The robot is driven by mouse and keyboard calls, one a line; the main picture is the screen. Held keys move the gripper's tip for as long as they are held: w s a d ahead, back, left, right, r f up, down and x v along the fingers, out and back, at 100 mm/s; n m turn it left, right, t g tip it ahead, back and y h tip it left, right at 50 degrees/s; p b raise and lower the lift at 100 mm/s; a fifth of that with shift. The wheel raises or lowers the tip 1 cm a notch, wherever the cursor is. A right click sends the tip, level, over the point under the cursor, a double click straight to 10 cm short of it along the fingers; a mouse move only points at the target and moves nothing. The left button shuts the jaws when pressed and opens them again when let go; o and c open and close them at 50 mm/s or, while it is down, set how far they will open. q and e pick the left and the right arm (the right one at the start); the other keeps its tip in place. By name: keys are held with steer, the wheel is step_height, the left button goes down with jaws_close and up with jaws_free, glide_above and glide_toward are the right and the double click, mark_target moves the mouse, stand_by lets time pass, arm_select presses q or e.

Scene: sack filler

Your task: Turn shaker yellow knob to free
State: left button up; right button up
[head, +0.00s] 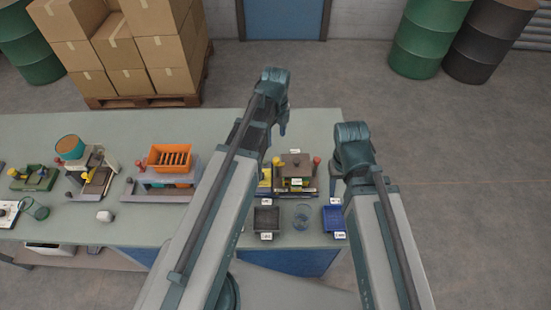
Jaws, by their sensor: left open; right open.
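A machine with an orange slotted tray (170,157) on a grey base stands on the bench left of my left arm; it may be the shaker.
Behind are cartons on a pallet (140,101) and drums (425,40). The bench's back strip is clear.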

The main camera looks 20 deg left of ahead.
mark_target(276, 159)
arm_select(q)
step_height(276, 159, down, 12)
steer(key=b, duration=1.1)
steer(key=shift+f+b, duration=0.25)
steer(key=shift+b, duration=0.15)
jaws_close()
